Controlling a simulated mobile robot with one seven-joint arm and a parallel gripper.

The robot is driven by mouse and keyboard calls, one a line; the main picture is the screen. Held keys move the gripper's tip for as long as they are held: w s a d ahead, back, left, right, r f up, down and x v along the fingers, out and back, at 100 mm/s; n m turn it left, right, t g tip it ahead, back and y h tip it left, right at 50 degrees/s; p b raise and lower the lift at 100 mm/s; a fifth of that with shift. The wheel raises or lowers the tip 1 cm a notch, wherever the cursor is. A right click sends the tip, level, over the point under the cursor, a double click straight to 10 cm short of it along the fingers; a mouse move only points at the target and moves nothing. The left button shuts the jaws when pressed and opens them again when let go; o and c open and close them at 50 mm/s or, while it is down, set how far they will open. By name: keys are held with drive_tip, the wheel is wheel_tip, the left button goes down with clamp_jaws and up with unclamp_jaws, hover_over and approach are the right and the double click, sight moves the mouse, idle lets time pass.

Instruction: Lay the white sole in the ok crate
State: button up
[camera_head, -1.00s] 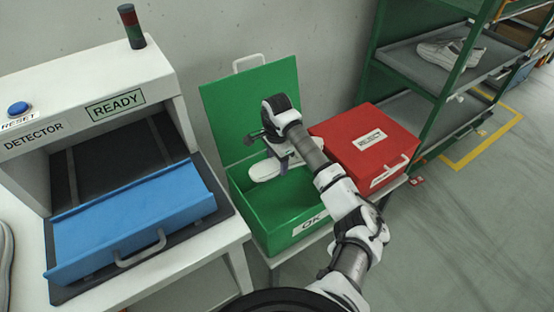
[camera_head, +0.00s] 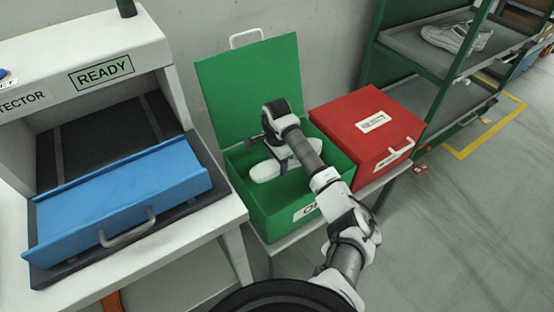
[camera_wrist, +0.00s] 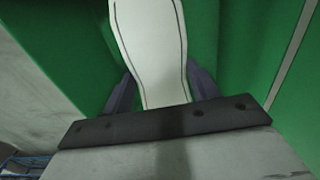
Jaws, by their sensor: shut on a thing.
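The white sole (camera_head: 264,171) is inside the open green ok crate (camera_head: 283,222) in the head view, lying roughly flat. My gripper (camera_head: 280,158) is over the crate and shut on the sole; my wrist hides part of it. In the wrist view the sole (camera_wrist: 152,50) runs between the two dark fingers of my gripper (camera_wrist: 160,90), with green crate walls on both sides. I cannot tell whether the sole touches the crate floor. The crate's green lid (camera_head: 250,85) stands up at the back, and its OK label is partly hidden by my arm.
A closed red reject crate (camera_head: 345,145) stands just right of the green crate. On the left is the detector (camera_head: 80,45) with a READY sign and a blue tray (camera_head: 120,205). A shelf rack (camera_head: 405,50) at the right holds a shoe (camera_head: 455,37).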

wheel_tip(320, 180, down, 11)
drive_tip(key=b, duration=0.7)
drive_tip(key=shift+r, duration=0.1)
drive_tip(key=o, duration=1.2)
wheel_tip(320, 180, up, 14)
drive_tip(key=shift+f+b, duration=0.1)
drive_tip(key=shift+b, duration=0.4)
